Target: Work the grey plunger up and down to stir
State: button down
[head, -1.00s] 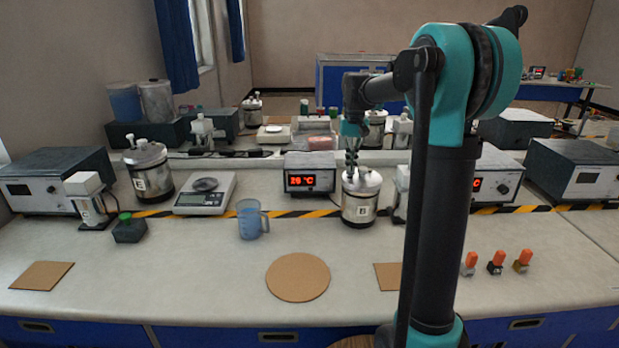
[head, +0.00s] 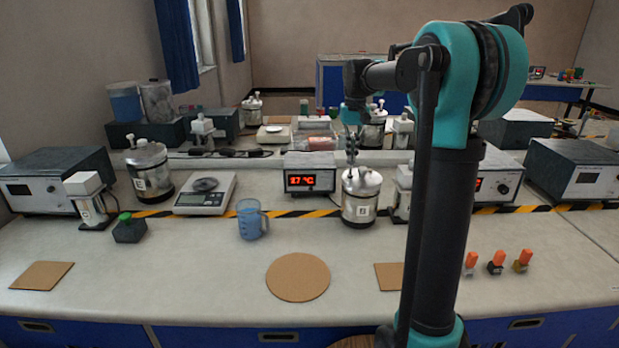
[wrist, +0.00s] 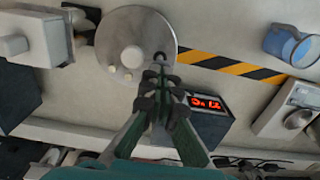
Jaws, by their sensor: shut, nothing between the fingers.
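A metal can (head: 359,208) with a lid and a letter label stands on the bench beside a red temperature display (head: 310,180). In the wrist view, its round lid (wrist: 110,42) carries a large pale knob (wrist: 133,57), two small pegs and a small dark-grey knob (wrist: 160,58), which looks like the plunger top. My gripper (head: 351,159) points down over the left part of the lid. In the wrist view, my gripper (wrist: 157,78) has its fingertips together beside the grey knob, partly overlapping it. Whether they touch is unclear. The plunger's shaft is hidden.
A blue jug (head: 249,222) and a scale (head: 205,197) stand left of the can. A white stirrer-like device (head: 402,190) is close on its right, partly behind my arm. A round cork mat (head: 297,278) lies in front, with clear bench around it.

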aim_at(351, 163)
jog(key=shift+f, duration=1.85)
jog(key=shift+r, duration=4.35)
